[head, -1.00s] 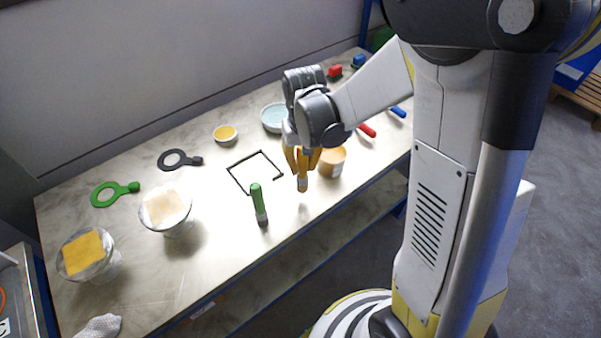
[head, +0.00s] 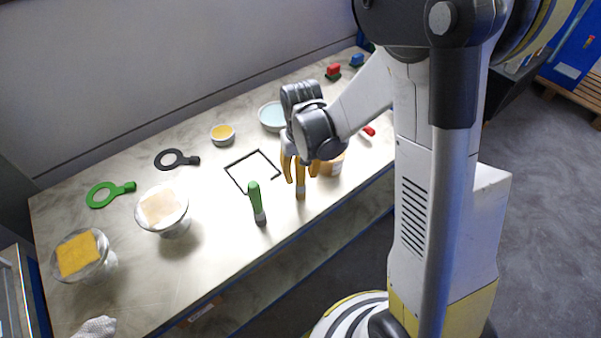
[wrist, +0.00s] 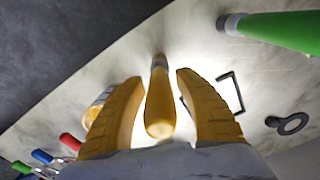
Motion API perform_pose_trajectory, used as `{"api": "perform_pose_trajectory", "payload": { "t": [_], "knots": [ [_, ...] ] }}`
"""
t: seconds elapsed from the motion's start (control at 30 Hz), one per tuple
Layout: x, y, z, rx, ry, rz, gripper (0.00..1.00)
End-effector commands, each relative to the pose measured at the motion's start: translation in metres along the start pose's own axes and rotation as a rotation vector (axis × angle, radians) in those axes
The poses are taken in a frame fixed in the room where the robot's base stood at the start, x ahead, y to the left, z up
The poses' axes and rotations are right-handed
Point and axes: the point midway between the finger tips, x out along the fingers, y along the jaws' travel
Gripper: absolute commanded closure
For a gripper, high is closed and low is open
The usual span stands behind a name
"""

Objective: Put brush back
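A yellow-handled brush (head: 300,188) stands upright at the table's front edge, its grey end down. My gripper (head: 301,176) is above it, with its yellow fingers spread on both sides of the handle. In the wrist view the brush (wrist: 159,98) lies between the fingertips (wrist: 160,76), with a gap on each side, so my gripper looks open around it. Whether the yellow brush's lower end rests on the table is hard to tell.
A black square outline (head: 229,175) lies on the table (head: 120,260) behind the brushes. An orange pot (head: 333,165) stands close behind my gripper. Two glass bowls with sponges (head: 161,208) are at left; small bowls (head: 222,134) are behind.

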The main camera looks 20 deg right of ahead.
Motion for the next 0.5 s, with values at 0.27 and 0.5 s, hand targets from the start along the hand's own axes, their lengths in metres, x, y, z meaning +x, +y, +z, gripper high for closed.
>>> {"api": "perform_pose_trajectory", "payload": {
  "t": [0.27,0.5],
  "knots": [
    [-0.02,0.0,0.0,0.0,0.0,0.0,0.61],
    [-0.076,0.0,0.0,0.0,0.0,0.0,0.61]
  ]
}}
